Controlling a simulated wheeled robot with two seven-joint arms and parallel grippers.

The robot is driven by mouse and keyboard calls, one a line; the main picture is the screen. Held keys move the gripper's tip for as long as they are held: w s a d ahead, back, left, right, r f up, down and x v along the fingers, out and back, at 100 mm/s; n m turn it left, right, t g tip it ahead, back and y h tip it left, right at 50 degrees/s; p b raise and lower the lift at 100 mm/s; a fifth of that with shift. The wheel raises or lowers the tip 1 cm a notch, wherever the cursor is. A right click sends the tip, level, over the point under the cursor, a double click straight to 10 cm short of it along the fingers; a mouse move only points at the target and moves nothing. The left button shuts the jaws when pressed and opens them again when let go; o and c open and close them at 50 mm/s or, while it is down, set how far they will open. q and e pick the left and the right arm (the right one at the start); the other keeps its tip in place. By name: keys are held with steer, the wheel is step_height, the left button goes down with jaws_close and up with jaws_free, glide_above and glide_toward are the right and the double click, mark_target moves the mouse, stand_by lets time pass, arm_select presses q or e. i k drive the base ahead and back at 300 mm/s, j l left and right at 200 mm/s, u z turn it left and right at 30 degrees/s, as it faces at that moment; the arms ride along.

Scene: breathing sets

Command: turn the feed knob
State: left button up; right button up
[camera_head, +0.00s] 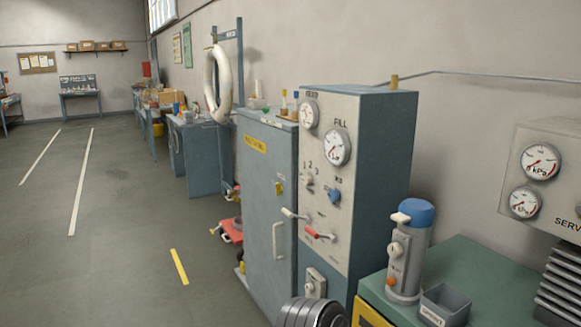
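A tall grey-blue cabinet (377,160) stands at the centre with a pale control panel (346,108) facing left. The panel bears a gauge marked FILL (337,147), a second gauge (309,113), a selector knob (310,181) below the numbers 1 2 3, and a blue knob (334,196). Lower down are a white-handled lever (291,214) and a red-handled lever (318,234). A pale knob (311,288) sits on a small plate near the bottom. I cannot read which control is labelled feed. Neither of my grippers shows.
A blue-topped device (405,250) and a small grey bin (445,305) stand on a green bench (490,280) at right. A dark ribbed cylinder (308,312) is at the bottom edge. A gauge box (545,175) is far right. The floor at left is open.

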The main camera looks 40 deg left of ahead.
mark_target(307, 180)
steer(key=i+j, duration=0.1)
steer(key=j, duration=0.5)
steer(key=i+j, duration=0.1)
steer(key=j, duration=0.45)
steer(key=i+j, duration=0.1)
steer(key=j, duration=0.5)
